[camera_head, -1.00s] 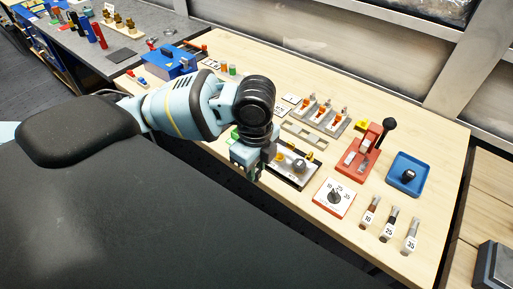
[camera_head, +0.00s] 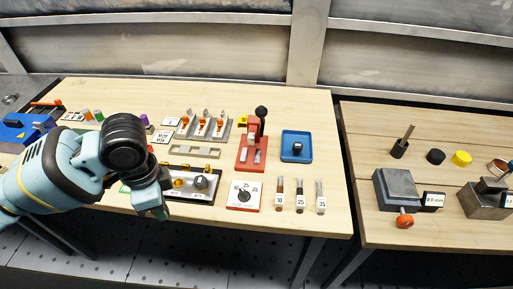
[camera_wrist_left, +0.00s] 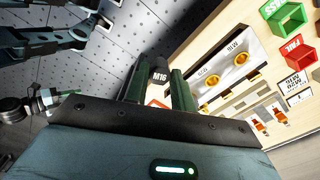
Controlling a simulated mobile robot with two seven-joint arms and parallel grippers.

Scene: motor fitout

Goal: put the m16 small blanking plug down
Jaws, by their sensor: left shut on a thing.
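My left gripper (camera_head: 158,213) hangs at the table's front edge, in front of the panel with brass fittings (camera_head: 203,182). In the left wrist view its green fingers (camera_wrist_left: 157,88) are shut on a dark cylindrical plug marked M16 (camera_wrist_left: 159,73). The floor and part of an orange-edged card show behind the plug. The panel (camera_wrist_left: 225,62) lies to the right of the fingers, apart from the plug. The plug cannot be made out in the head view. Teal and black arm parts show at the wrist view's upper left; whether they include my right gripper is unclear.
A green bin (camera_wrist_left: 289,17) and a red bin (camera_wrist_left: 292,52) stand beyond the panel. A dial card (camera_head: 243,195), a red lever press (camera_head: 251,152) and a blue tray (camera_head: 297,147) stand right of it. A gap separates the right-hand table (camera_head: 375,235).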

